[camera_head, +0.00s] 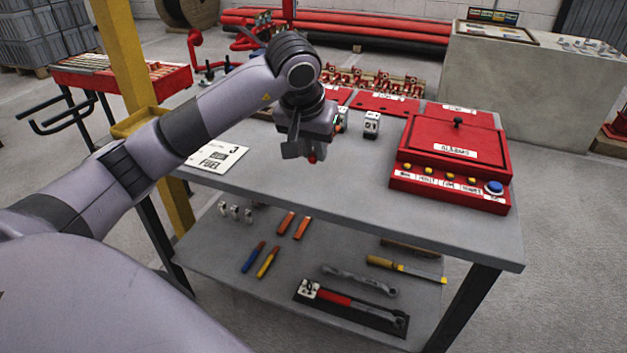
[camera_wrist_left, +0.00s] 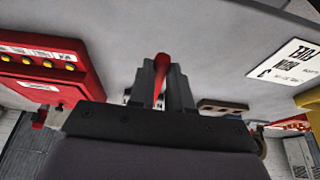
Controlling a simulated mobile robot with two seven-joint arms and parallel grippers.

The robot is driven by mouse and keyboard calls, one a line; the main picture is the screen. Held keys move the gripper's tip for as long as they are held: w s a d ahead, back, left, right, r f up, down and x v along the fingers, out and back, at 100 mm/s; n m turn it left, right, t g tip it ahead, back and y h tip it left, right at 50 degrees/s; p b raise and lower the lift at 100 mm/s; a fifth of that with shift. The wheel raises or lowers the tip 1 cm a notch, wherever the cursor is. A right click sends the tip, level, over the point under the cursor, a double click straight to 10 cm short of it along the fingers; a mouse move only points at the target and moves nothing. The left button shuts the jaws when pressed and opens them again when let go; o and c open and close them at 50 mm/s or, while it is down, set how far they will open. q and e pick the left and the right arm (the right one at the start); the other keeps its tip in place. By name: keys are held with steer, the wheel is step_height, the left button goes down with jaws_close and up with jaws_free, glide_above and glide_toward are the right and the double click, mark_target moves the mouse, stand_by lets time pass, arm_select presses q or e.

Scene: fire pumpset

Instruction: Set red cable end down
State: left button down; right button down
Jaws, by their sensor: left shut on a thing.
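My left gripper (camera_head: 305,152) hangs over the grey table, near its middle. In the left wrist view my left gripper (camera_wrist_left: 162,72) is shut on the red cable end (camera_wrist_left: 161,68), which sits between the two fingers. In the head view a small red bit of the cable end (camera_head: 312,159) shows below the fingers; the rest is hidden by the gripper. I cannot tell how far the cable end is above the table. My right gripper is in neither view.
A red control box (camera_head: 452,160) with yellow buttons and a blue knob stands at the table's right. A white FUEL card (camera_head: 217,156) lies at the left. The front tabletop (camera_head: 330,200) is clear. Tools lie on the lower shelf (camera_head: 215,262).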

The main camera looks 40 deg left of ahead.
mark_target(316, 188)
arm_select(q)
steer(key=shift+f+b, duration=0.3)
steer(key=shift+f, duration=3.3)
steer(key=shift+f, duration=0.1)
steer(key=c, duration=1.1)
jaws_free()
steer(key=shift+o, duration=0.2)
